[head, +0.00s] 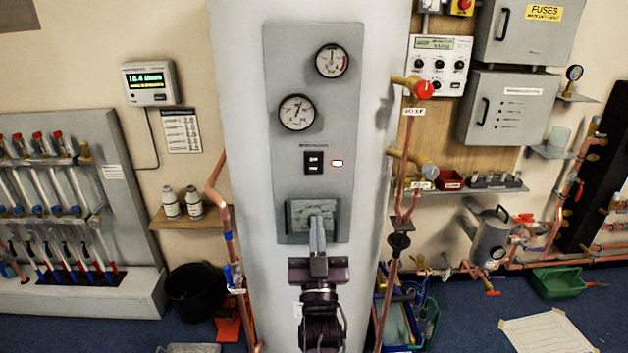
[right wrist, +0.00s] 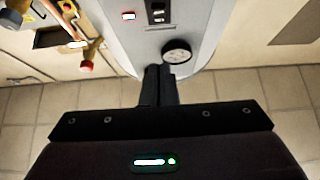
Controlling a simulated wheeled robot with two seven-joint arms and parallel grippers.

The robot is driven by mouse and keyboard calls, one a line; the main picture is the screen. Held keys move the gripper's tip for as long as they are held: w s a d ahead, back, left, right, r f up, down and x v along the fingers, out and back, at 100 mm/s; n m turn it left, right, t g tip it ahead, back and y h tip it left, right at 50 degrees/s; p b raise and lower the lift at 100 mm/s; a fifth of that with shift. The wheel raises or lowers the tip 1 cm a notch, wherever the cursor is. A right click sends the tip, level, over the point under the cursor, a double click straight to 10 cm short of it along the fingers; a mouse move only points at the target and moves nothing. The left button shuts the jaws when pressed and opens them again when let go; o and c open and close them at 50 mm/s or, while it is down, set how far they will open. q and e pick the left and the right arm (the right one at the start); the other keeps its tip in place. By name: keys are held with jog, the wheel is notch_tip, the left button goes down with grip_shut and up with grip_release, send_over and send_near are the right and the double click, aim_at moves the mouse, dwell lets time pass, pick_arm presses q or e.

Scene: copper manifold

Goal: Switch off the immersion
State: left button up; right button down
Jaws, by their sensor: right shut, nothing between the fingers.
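The immersion switch (head: 314,162) is a small black rocker block with white marks, below a small label on the grey panel (head: 349,110) of the tall cylinder. A small bright lamp (head: 337,163) sits just right of it. In the right wrist view, the switch (right wrist: 158,12) and the red-edged lamp (right wrist: 127,15) show at the top edge. My right gripper (head: 317,222) is shut and empty, its fingers pointing up, below the switch and in front of a dull plate (head: 298,214). In the right wrist view, its fingers (right wrist: 159,72) are together. The rocker's position is too small to tell. My left gripper is not in view.
Two round gauges (head: 297,112) (head: 332,60) sit above the switch. Copper pipes (head: 222,210) run up the left side, and a red-knobbed valve (head: 424,90) juts out at the right. A shelf (head: 187,217) with two bottles stands left. The panel around the switch is clear.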

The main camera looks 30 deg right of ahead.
aim_at(313, 162)
jog(key=shift+w, duration=0.1)
jog(key=shift+w+d+f+p+x, duration=0.1)
jog(key=shift+w+f+p+x, duration=0.5)
jog(key=shift+x, duration=1.5)
jog(key=shift+s+d+f+p+x, duration=0.2)
jog(key=shift+p+x, duration=0.8)
jog(key=shift+x, duration=1.1)
jog(key=shift+w+d+f+p+x, duration=0.1)
jog(key=shift+w+f+p+x, duration=0.5)
jog(key=shift+x, duration=1.55)
jog(key=shift+s+r, duration=0.15)
jog(key=shift+s, duration=0.15)
